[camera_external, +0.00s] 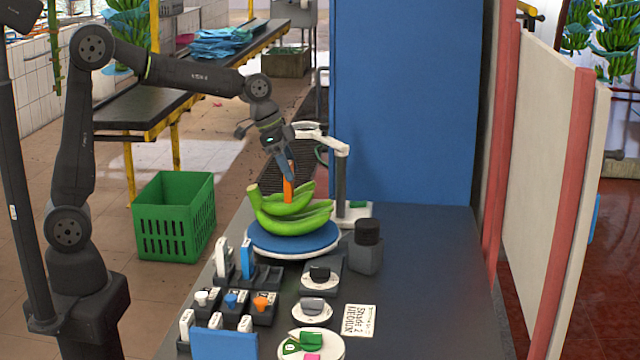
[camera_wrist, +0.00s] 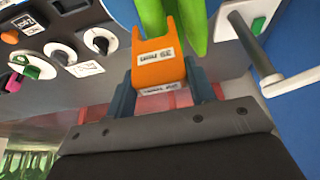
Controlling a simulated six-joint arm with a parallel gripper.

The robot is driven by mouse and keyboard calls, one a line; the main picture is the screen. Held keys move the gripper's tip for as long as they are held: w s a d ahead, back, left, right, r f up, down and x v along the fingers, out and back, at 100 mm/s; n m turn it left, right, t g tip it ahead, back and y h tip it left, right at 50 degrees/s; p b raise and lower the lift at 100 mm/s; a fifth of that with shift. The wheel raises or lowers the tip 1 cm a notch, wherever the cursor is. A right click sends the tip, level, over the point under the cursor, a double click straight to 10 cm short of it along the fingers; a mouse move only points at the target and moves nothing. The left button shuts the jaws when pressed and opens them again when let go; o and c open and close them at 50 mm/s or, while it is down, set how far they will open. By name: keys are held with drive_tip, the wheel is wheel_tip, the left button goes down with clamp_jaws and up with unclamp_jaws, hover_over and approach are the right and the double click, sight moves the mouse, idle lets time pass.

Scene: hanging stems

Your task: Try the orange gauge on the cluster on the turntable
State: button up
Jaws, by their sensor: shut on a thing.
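My gripper (camera_external: 286,168) is shut on the orange gauge (camera_external: 289,188) and holds it upright, pointing down at the green banana cluster (camera_external: 292,225). The cluster lies on the blue-topped turntable (camera_external: 262,239). In the wrist view, the orange gauge (camera_wrist: 158,72) sits between the blue fingers of my gripper (camera_wrist: 165,98), with an upside-down "mm" label. Its forked end is at the green bananas (camera_wrist: 196,25), and a brownish banana part shows at the fork. I cannot tell whether the gauge touches the fruit.
A white stand with a jointed arm (camera_external: 340,175) rises close behind the turntable. A dark capped block (camera_external: 366,250) stands to its right. Racks with white and blue gauges (camera_external: 247,258), colored knobs (camera_external: 231,300), dials and a "Shade 2 MEDIUM" card (camera_external: 359,320) fill the front. The table's right side is clear.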

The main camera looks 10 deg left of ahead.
drive_tip(key=shift+f, duration=1.65)
idle(1.9)
drive_tip(key=w+r+n, duration=0.2)
drive_tip(key=w+r, duration=0.2)
drive_tip(key=r, duration=0.2)
drive_tip(key=w+a+f+n+t+y, duration=0.1)
drive_tip(key=w+a+f+n+t, duration=0.1)
drive_tip(key=w+a+f+n, duration=0.55)
drive_tip(key=w+a+f+t, duration=0.1)
drive_tip(key=w+a+f, duration=0.3)
drive_tip(key=w+a, duration=0.75)
drive_tip(key=w+a+f+n+y, duration=0.1)
drive_tip(key=a+f, duration=0.3)
drive_tip(key=a, duration=0.6)
drive_tip(key=w+a+f+n+t+y, duration=0.1)
drive_tip(key=w+a+f+n, duration=0.2)
drive_tip(key=a, duration=0.7)
drive_tip(key=w+a+f+n+y, duration=0.1)
drive_tip(key=w+a+f+n, duration=0.1)
drive_tip(key=a+f+n, duration=0.2)
drive_tip(key=a+f, duration=0.3)
drive_tip(key=a, duration=0.4)
drive_tip(key=shift+w, duration=0.4)
